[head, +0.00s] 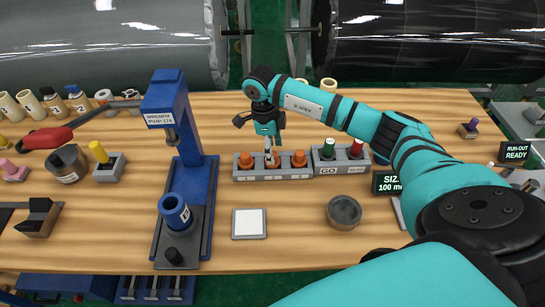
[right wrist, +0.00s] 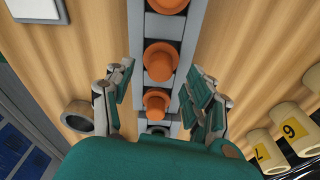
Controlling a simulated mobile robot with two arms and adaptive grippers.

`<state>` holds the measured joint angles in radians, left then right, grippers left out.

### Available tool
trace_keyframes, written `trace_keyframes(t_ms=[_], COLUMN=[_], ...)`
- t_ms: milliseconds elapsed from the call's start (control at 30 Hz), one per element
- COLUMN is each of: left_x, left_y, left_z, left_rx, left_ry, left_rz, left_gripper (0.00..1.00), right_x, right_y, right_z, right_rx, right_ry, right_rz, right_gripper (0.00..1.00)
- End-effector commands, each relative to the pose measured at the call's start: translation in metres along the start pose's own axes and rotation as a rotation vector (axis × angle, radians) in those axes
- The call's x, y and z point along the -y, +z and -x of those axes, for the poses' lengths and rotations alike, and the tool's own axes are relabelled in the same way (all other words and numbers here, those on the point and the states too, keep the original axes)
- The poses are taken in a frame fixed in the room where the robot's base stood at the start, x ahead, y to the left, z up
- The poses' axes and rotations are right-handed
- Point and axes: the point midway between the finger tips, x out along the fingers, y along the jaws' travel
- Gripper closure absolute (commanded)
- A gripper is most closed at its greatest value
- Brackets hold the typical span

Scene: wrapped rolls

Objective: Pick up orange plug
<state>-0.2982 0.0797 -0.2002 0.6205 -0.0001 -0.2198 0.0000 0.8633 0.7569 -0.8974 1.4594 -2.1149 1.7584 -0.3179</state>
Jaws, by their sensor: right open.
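Three orange plugs stand in a row in a grey rack (head: 272,177). In the head view the left plug (head: 246,161) and right plug (head: 299,160) show clearly, and the middle one is largely hidden behind my right gripper (head: 269,152). In the right wrist view the middle plug (right wrist: 161,58) and right plug (right wrist: 156,102) lie along the centre line, with the left plug (right wrist: 168,4) cut by the top edge. My right gripper (right wrist: 160,88) is open and empty, with its fingers on opposite sides of the rack. My left gripper is not in view.
A grey GO block (head: 341,168) with green and red pieces adjoins the rack on the right. A blue press (head: 196,185) stands to the left. A white pad (head: 249,223) and a round grey cup (head: 343,211) lie in front, with bare table between them.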

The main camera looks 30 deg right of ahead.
Motion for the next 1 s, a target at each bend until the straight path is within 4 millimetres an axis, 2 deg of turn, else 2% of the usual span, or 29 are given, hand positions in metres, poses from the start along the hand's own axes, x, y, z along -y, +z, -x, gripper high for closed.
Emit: trace_keyframes(t_ms=[33, 200, 467, 867, 1000], left_x=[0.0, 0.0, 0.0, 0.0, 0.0], left_y=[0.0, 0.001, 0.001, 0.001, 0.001], left_z=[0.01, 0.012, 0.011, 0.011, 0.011], left_rx=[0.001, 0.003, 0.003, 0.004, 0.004], left_ry=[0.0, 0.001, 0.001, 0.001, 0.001], left_rz=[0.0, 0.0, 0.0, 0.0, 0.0], left_gripper=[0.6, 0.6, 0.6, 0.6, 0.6], right_x=[-0.002, -0.001, 0.0, 0.0, 0.0], right_y=[0.001, 0.001, 0.001, 0.001, 0.001], right_z=[-0.004, -0.024, -0.026, -0.026, -0.026], right_rx=[-0.002, 0.0, 0.001, 0.001, 0.001], right_ry=[0.005, 0.002, 0.0, 0.0, 0.0], right_rz=[0.0, -0.001, 0.0, 0.0, 0.0], right_gripper=[0.45, 0.45, 0.46, 0.98, 1.0])
